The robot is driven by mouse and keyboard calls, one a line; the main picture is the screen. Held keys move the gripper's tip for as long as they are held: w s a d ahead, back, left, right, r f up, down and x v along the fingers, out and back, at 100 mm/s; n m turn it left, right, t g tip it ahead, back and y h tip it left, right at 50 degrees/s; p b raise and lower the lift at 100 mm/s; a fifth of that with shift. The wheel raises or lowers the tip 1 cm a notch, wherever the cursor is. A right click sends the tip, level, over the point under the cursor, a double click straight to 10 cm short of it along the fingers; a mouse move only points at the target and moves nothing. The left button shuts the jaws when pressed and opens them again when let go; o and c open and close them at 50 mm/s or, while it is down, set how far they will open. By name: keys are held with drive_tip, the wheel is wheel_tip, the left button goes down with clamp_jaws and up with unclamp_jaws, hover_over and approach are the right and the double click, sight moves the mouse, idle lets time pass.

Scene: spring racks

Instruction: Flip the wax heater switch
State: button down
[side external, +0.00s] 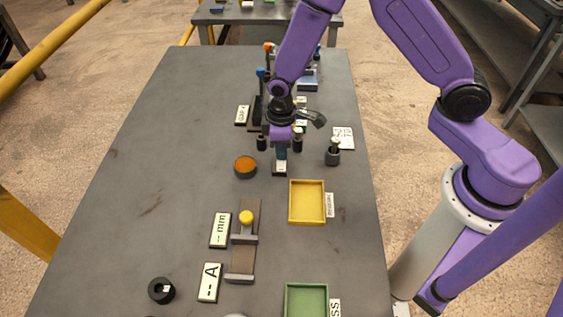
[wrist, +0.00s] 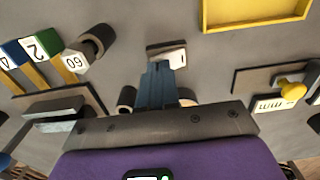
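A small dark block with a white marked face (side external: 280,169), apparently the wax heater switch, stands near the middle of the table. In the wrist view the switch (wrist: 168,54) shows a dark side and a white face with a short dark mark. My gripper (side external: 281,160) points down just above or behind it. Its blue fingers (wrist: 157,66) are together, with nothing visible between them. Their tips are very close to the switch; I cannot tell whether they touch it. A round dark dish of orange material (side external: 245,167) sits left of the switch.
A yellow tray (side external: 293,205) lies in front, with a green tray (side external: 288,301) nearer. A yellow-knobbed slider (side external: 246,218) is at front left. A dark cup (side external: 333,156) stands right. Racks and upright posts (side external: 261,85) stand behind my gripper.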

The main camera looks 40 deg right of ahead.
drive_tip(key=shift+r, duration=3.4)
drive_tip(key=s+d+r+n, duration=0.1)
drive_tip(key=s+d+r, duration=0.2)
drive_tip(key=s, duration=0.5)
drive_tip(key=s+d+r+n, duration=0.1)
drive_tip(key=s+d+r, duration=0.2)
drive_tip(key=s+r, duration=0.3)
drive_tip(key=s+d+r+n, duration=0.1)
drive_tip(key=s+d+r, duration=0.2)
drive_tip(key=s, duration=0.8)
drive_tip(key=shift+s+r+n, duration=0.2)
drive_tip(key=shift+r+n, duration=0.1)
drive_tip(key=shift+r, duration=0.5)
